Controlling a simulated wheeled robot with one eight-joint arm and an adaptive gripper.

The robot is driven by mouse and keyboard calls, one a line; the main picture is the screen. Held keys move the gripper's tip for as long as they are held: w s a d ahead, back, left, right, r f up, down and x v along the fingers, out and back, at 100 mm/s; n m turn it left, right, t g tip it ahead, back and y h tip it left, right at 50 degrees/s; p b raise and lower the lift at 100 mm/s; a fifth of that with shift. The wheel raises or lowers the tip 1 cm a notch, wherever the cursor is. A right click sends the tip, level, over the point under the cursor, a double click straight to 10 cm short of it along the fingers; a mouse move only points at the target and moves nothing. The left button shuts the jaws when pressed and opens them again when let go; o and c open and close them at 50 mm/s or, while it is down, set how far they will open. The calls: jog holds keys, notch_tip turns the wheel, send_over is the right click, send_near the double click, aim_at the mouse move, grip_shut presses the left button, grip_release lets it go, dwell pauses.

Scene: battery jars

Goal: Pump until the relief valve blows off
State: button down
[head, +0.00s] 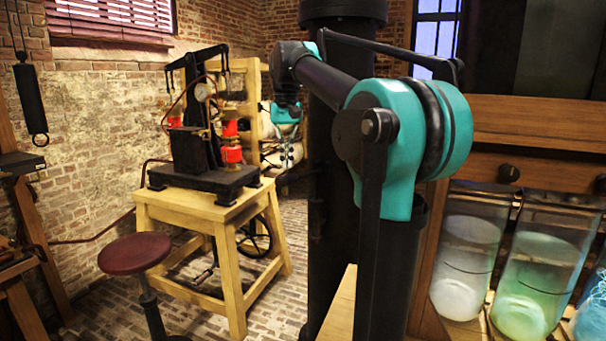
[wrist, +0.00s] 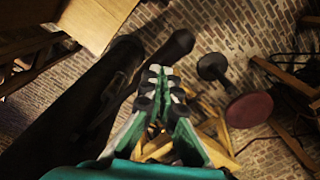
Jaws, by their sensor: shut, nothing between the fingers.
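A black apparatus (head: 186,150) with a beam on top, a round gauge (head: 203,91) and red parts (head: 230,150) stands on a wooden stand (head: 205,208) at left in the head view. It looks like the pump, but I cannot make out which part is the relief valve. My gripper (head: 289,158) hangs to the right of it, apart from it, fingers pointing down. In the wrist view my gripper (wrist: 160,82) is shut and empty, with the wooden stand's legs (wrist: 205,130) partly hidden behind it.
A stool with a dark red seat (head: 135,253) stands before the stand. Large glass jars (head: 468,250) with pale and greenish contents stand at right. A wooden rack (head: 250,80) is behind the apparatus. A dark weight (head: 30,100) hangs at far left. Brick floor (head: 300,225) is open right of the stand.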

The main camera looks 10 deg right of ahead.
notch_tip(320, 180, down, 14)
notch_tip(320, 180, up, 14)
jog(key=shift+r, duration=0.1)
dwell(0.8)
dwell(2.5)
jog(key=shift+r, duration=0.1)
dwell(2.3)
